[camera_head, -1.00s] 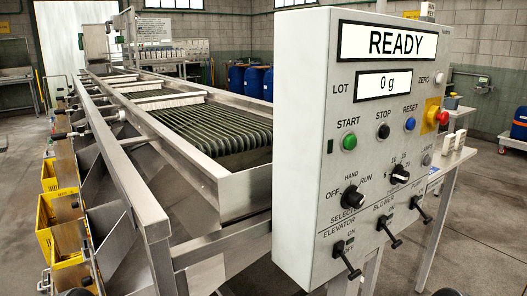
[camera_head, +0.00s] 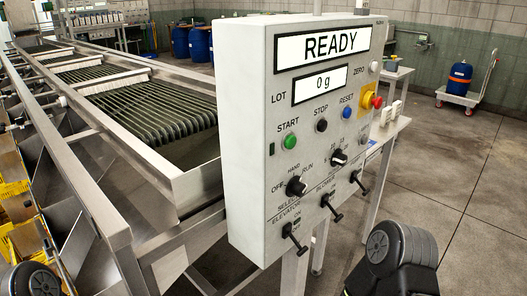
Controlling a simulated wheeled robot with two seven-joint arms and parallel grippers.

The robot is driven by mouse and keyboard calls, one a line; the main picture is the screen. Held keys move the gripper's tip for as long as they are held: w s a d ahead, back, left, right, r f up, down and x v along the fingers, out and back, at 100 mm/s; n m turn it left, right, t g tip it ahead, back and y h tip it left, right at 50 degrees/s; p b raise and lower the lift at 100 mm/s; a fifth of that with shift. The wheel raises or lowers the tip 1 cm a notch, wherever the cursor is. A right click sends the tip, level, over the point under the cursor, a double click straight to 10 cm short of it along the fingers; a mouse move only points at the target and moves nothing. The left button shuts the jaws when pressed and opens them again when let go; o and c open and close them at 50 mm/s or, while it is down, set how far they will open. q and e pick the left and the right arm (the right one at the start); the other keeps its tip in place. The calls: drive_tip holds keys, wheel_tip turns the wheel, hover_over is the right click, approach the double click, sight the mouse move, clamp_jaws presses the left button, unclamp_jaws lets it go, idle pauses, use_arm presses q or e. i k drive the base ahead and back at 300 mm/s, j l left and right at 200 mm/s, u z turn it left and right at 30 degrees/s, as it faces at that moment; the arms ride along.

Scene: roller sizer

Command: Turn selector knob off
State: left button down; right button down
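The selector knob (camera_head: 296,186) is a black knob low on the front of the light grey control panel (camera_head: 245,130). OFF is printed at its left, HAND above it and RUN at its right. Its pointer is too small and dark to read with certainty. Nothing touches the knob. A black ribbed part of my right arm (camera_head: 400,250) shows at the lower right, apart from the panel. A similar part of my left arm (camera_head: 30,280) shows at the lower left corner. The fingers of both grippers are out of view.
A second black knob (camera_head: 338,158) and several toggle levers (camera_head: 331,208) sit near the selector. Above are a green START button (camera_head: 289,141), a red emergency button (camera_head: 376,102) and a READY display (camera_head: 322,45). The roller sizer (camera_head: 150,110) stands at left.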

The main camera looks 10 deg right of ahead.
sight(295, 187)
drive_tip(key=l, duration=3.5)
drive_tip(key=k+z, duration=0.05)
drive_tip(key=k, duration=0.05)
